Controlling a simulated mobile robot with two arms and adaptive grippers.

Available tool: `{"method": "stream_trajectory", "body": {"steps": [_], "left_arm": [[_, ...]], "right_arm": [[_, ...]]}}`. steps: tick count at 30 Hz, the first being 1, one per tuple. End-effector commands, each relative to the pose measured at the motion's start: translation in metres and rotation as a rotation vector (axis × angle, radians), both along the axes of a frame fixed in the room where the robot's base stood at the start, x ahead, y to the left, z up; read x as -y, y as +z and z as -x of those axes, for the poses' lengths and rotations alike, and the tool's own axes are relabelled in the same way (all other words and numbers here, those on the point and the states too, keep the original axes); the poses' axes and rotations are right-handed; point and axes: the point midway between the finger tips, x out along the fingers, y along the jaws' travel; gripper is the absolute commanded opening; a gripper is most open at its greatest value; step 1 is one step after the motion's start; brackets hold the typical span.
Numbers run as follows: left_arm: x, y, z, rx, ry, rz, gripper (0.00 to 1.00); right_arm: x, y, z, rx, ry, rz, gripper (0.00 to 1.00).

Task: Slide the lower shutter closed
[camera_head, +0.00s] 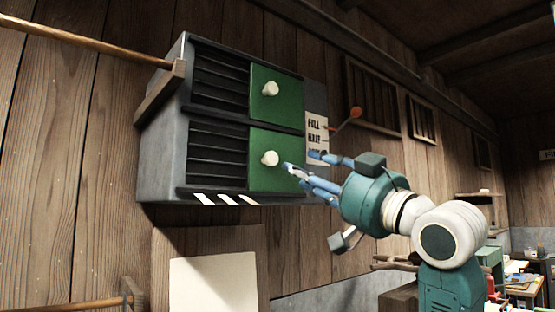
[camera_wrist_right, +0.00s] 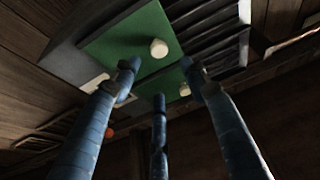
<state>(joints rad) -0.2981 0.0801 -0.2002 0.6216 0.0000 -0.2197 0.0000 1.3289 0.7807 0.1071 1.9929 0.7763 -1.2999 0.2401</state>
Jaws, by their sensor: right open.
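The lower shutter (camera_head: 286,172) is a green panel with a white knob (camera_head: 270,158). It sits at the right of the lower opening, leaving dark louvres (camera_head: 217,155) bare to its left. My right gripper (camera_head: 300,161) is open, its blue fingers just right of the lower knob, with a small gap in the picture; contact cannot be told. In the right wrist view the lower shutter (camera_wrist_right: 120,45) and its knob (camera_wrist_right: 158,48) show beyond the spread fingers (camera_wrist_right: 159,76). Nothing is between the fingers. My left gripper is not in view.
The upper shutter (camera_head: 290,95), also green with a white knob (camera_head: 270,88), stands at the right above. A label plate (camera_head: 316,128) and an orange-tipped lever (camera_head: 355,112) are right of the grey box (camera_head: 163,165). A wooden rod (camera_head: 90,42) is at upper left.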

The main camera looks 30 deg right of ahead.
Motion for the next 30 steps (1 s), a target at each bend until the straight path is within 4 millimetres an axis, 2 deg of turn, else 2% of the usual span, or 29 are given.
{"method": "stream_trajectory", "body": {"steps": [9,15,20,28,30], "left_arm": [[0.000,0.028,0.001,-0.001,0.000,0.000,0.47],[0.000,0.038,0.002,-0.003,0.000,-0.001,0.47],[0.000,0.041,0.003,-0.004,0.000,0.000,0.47],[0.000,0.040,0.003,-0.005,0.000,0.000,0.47],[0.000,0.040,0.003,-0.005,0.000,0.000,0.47]], "right_arm": [[-0.005,0.025,-0.056,-0.006,0.003,-0.002,0.45],[-0.007,0.035,-0.082,-0.005,0.001,0.000,0.45],[-0.008,0.037,-0.092,-0.004,0.001,0.001,0.45],[-0.008,0.036,-0.092,-0.004,0.001,0.002,0.45],[-0.008,0.036,-0.092,-0.004,0.001,0.002,0.33]]}}
